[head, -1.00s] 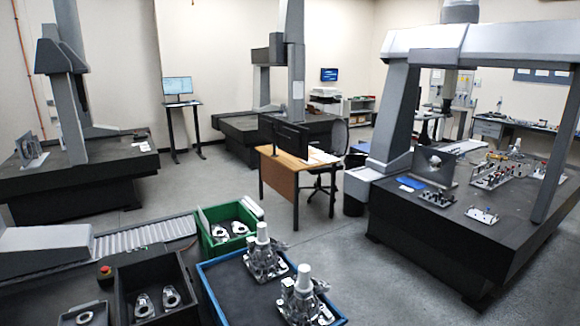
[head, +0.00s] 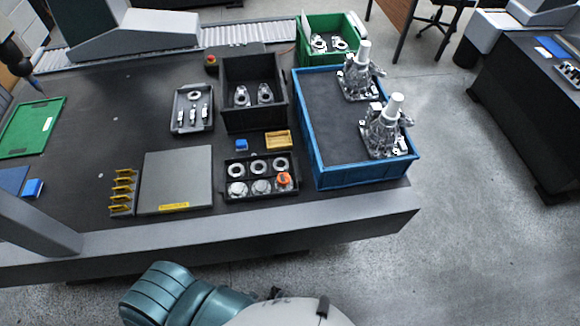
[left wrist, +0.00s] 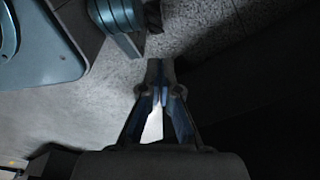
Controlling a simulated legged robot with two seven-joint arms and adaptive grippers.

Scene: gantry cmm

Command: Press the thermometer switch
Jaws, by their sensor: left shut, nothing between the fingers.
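I cannot pick out a thermometer or its switch in either view. In the left wrist view my left gripper (left wrist: 160,68) is shut and empty, its fingertips together above the grey floor. It is not visible in the head view, and my right gripper is in neither view. In the head view a small red button (head: 211,58) stands on the dark table (head: 95,130) by the conveyor. An orange round piece (head: 284,179) sits in a black tray (head: 262,200) of metal rings and discs near the table's front edge.
A blue crate (head: 318,150) with two metal castings stands at the table's right, beside a black bin (head: 255,122) and a green bin (head: 305,58). A grey plate (head: 175,180) lies near the front. A grey beam (head: 200,233) runs along the front edge.

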